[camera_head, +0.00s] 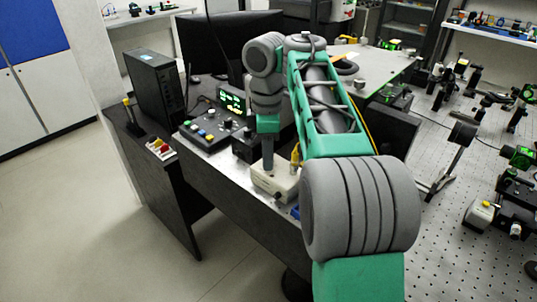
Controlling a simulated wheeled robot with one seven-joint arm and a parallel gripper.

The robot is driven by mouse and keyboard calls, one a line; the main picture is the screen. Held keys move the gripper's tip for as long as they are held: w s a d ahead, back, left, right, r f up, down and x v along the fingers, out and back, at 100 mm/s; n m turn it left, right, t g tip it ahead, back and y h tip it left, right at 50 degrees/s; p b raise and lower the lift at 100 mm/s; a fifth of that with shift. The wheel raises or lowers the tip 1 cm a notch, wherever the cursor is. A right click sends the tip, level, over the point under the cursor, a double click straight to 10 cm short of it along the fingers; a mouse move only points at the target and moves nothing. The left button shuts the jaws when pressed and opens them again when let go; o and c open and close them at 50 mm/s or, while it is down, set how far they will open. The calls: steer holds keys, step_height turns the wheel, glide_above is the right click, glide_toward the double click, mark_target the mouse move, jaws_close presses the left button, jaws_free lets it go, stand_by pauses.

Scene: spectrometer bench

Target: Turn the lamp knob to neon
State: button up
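The lamp knob cannot be made out for certain, and no neon label is readable. My gripper (268,162) points down at a small cream box (282,187) near the front edge of the desk. Its fingertips are small and seem to be at or just above the box's top; I cannot tell whether they touch it, or whether they are open or shut. Any knob there is hidden by the gripper. A yellow part (295,156) stands upright just right of the gripper.
A small black box (243,148) stands just left of my gripper. A control panel with coloured buttons (207,136) and a green-lit display (232,101) are further left. A computer tower (156,86) and monitor (232,40) stand behind. Optical parts fill the perforated bench (445,130) at right.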

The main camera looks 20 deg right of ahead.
jaws_close()
stand_by(0.3)
steer(key=shift+m, duration=0.4)
steer(key=m+b, duration=0.1)
steer(key=m, duration=0.3)
steer(key=shift+m+b, duration=0.3)
steer(key=shift+m, duration=2.2)
steer(key=shift+r, duration=0.1)
steer(key=shift+o, duration=0.7)
jaws_free()
